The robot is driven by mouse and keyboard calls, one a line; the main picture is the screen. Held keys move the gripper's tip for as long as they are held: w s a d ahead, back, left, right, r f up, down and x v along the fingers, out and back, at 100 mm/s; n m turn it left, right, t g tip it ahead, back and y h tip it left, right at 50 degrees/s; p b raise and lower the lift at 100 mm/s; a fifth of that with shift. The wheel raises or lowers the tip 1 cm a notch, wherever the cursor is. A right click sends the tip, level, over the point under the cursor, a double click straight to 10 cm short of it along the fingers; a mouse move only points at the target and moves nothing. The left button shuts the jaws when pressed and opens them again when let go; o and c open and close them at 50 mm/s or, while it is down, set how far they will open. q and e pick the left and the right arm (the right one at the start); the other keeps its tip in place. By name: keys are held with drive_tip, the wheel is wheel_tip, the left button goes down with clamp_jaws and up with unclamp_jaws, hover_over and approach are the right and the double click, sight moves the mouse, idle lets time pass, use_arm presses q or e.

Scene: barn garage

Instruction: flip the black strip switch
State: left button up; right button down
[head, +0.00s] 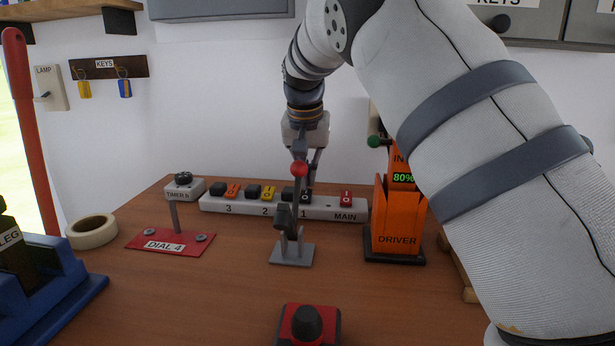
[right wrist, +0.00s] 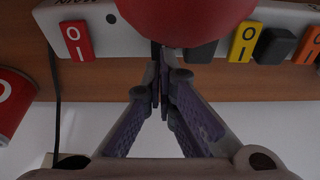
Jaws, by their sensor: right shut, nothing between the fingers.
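The white power strip (head: 335,208) lies at the back of the table, with sockets numbered 3, 2, 1 and a MAIN end. The black strip switch (head: 307,197) is near the number 1, mostly hidden by my right gripper and a lever in front. My right gripper (head: 309,185) points down at the strip there, fingers shut and empty. In the right wrist view the shut fingertips (right wrist: 164,62) are at the strip's edge, by a dark piece under the red ball. I cannot tell whether they touch the switch. My left gripper is not in view.
The lever's red ball (head: 299,169) stands close before my right gripper and fills the top of the wrist view (right wrist: 186,14). The red MAIN switch (head: 346,198), yellow switch (head: 268,193) and orange driver stand (head: 398,222) are nearby.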

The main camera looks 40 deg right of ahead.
drive_tip(key=shift+w+d+f+g+y+b, duration=0.15)
drive_tip(key=shift+f+g+y+b, duration=0.25)
drive_tip(key=shift+f, duration=0.25)
drive_tip(key=shift+w+d+f+g+y+b, duration=0.15)
drive_tip(key=shift+f+g+y+b, duration=0.2)
drive_tip(key=shift+f, duration=0.25)
drive_tip(key=shift+s+r+g+y, duration=0.1)
drive_tip(key=shift+r+g+y, duration=0.15)
drive_tip(key=shift+y, duration=0.2)
drive_tip(key=shift+d+r, duration=0.15)
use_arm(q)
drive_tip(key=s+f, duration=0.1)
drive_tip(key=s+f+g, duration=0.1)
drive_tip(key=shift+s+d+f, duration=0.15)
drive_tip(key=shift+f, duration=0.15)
use_arm(e)
drive_tip(key=shift+s+a+p, duration=0.2)
drive_tip(key=shift+p, duration=0.1)
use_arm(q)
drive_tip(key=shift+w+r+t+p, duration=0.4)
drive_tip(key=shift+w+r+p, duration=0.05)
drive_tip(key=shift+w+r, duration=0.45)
use_arm(e)
drive_tip(key=shift+s+a, duration=0.35)
drive_tip(key=shift+a, duration=0.05)
drive_tip(key=shift+r, duration=0.1)
